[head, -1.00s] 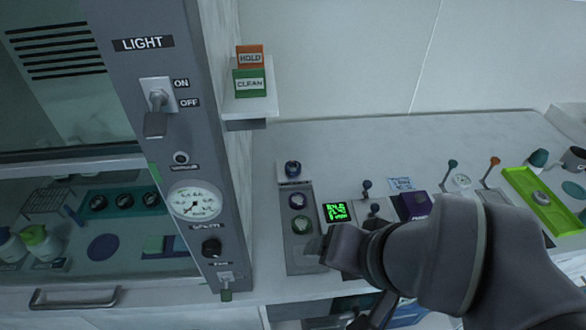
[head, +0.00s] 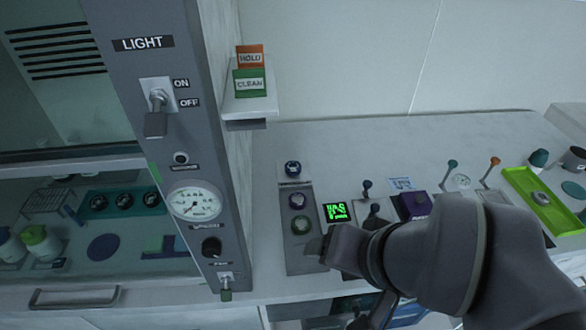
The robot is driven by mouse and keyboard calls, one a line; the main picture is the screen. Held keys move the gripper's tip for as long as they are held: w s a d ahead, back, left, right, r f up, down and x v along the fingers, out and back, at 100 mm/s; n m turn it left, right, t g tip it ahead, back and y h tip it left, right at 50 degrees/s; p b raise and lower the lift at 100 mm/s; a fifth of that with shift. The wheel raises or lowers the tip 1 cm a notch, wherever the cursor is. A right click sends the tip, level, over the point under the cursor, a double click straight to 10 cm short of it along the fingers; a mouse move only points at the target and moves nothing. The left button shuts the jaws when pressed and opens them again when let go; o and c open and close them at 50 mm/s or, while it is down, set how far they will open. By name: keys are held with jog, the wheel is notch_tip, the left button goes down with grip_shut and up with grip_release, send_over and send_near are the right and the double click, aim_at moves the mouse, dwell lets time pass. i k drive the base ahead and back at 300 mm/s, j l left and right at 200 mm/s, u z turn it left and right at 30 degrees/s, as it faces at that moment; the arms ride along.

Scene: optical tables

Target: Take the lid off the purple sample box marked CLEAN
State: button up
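A small purple box (head: 413,205) stands on the bench right of the green display. Its front lettering is too small to read surely, and my arm hides part of the area beside it. A green tag marked CLEAN (head: 249,83) stands on a small wall shelf, in front of an orange tag marked HOLD (head: 250,57). My gripper (head: 332,245) is low over the bench, left of and nearer than the purple box, beside the grey panel with round knobs. Its fingers are not clear enough to tell open from shut.
A grey control column (head: 172,130) with a LIGHT switch and gauge stands at left. Behind it, a cabinet holds bottles, a teal rack (head: 122,201) and a dark disc. Levers (head: 448,172) and a lime tray (head: 543,200) are at right. The rear bench is clear.

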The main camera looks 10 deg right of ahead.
aim_at(418, 203)
jog(key=z, duration=0.95)
jog(key=i+l+u, duration=0.35)
jog(key=i+l, duration=0.15)
